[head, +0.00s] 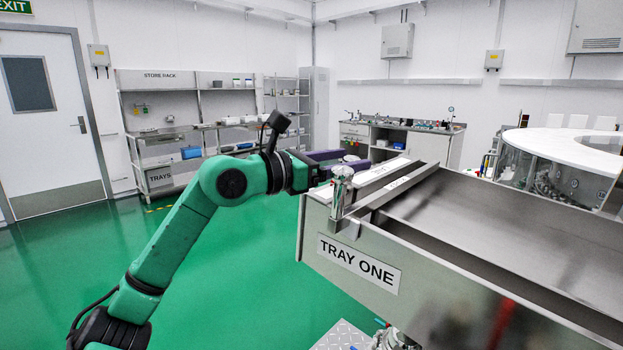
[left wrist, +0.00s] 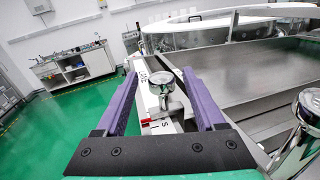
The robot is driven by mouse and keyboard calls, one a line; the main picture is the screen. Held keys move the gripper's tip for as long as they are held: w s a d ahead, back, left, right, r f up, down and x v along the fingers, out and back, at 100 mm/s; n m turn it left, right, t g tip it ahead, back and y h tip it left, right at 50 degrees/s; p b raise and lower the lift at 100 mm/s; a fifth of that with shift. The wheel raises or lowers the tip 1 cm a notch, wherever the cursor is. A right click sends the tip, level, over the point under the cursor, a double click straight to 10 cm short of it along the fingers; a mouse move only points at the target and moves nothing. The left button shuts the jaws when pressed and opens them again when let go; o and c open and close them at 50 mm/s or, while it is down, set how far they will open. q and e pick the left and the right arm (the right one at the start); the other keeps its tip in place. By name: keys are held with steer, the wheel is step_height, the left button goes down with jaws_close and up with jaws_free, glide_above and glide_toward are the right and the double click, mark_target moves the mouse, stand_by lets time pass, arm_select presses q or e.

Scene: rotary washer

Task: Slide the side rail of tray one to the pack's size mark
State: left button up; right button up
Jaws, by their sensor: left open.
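Tray one, a steel tray with a TRAY ONE label (head: 358,263), fills the right of the head view. Its side rail (head: 398,188) runs along the tray's left side. My left gripper (head: 348,161) is over that left side, its purple fingers open. In the left wrist view the fingers (left wrist: 160,80) stand on either side of a chrome knob (left wrist: 165,88), with visible gaps. Beside the knob lies a white scale strip (left wrist: 146,82) with letters, an S near the front and a red mark (left wrist: 147,122). I cannot tell whether the fingers touch anything. No pack shows.
A chrome-topped post (head: 341,185) stands at the tray's front left corner, and a chrome part (left wrist: 309,106) is close right of the gripper. A round white machine (head: 560,148) is behind the tray. Green floor at left is free up to the store rack (head: 165,133).

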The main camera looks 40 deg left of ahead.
arm_select(q)
steer(key=b+v, duration=0.5)
steer(key=v, duration=0.5)
